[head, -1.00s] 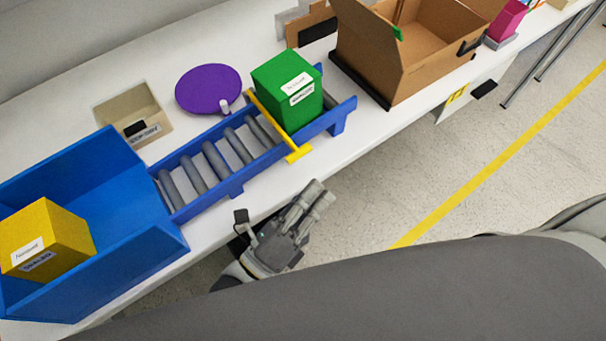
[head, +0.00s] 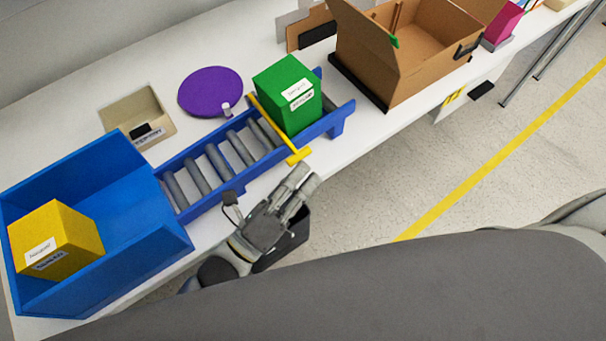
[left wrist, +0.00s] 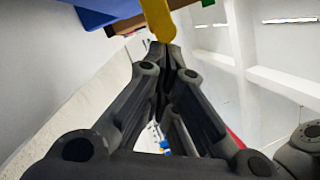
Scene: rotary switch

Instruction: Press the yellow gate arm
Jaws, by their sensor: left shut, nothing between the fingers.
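The yellow gate arm (head: 278,127) lies across the blue roller conveyor (head: 222,160), and its near end sticks out past the conveyor's front rail. A green box (head: 288,95) sits on the conveyor just behind the arm. My left gripper (head: 304,174) is shut and empty, its fingertips just below the arm's near end in the head view. In the left wrist view the shut fingertips (left wrist: 168,50) are right by the end of the yellow arm (left wrist: 157,18); I cannot tell if they touch. My right gripper is not in view.
A blue bin (head: 160,215) with a yellow box (head: 55,240) stands at the conveyor's left end. A purple disc (head: 210,91), a beige tray (head: 150,117) and an open cardboard box (head: 425,55) are on the white table. The floor in front is clear.

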